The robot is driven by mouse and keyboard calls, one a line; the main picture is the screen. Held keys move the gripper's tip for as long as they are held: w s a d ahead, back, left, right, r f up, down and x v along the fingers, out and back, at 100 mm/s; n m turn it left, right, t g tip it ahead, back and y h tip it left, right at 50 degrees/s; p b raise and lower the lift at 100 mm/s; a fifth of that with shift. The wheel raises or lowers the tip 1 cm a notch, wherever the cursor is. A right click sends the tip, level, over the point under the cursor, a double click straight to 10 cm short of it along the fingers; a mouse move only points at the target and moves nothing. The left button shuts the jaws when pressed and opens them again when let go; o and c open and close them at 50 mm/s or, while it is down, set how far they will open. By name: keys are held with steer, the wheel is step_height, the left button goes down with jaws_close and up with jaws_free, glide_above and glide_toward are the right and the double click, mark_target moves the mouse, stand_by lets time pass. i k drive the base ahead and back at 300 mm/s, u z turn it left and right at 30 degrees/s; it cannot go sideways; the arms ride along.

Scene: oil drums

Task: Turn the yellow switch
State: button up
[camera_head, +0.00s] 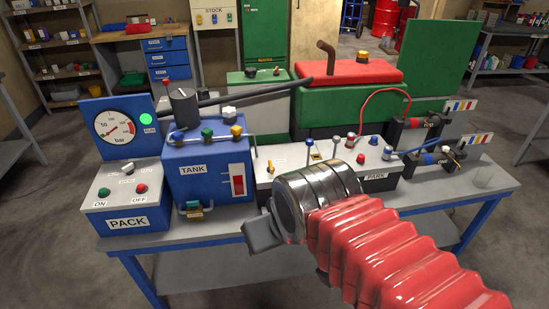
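Several yellow parts show on the bench, and I cannot tell for sure which one is the switch. A yellow valve knob (237,131) sits on top of the blue TANK box (190,180), beside a green knob (207,134). A small yellow-tipped lever (270,165) stands at the left end of the grey PARK panel (262,182). A yellow-and-black piece (316,156) lies further right on that panel. My gripper (262,233) is in front of the panel, below and apart from these parts. My metal wrist and red sleeve hide most of it, so its opening does not show.
A blue PACK box (125,208) with ON and OFF buttons and a pressure gauge (114,129) stands at left. Blue- and white-topped levers stand on the PARK panel. A red and green machine (345,95) is behind. Cables lie at right.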

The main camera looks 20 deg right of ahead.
mark_target(270, 169)
steer(key=u, duration=0.05)
steer(key=i, duration=1.4)
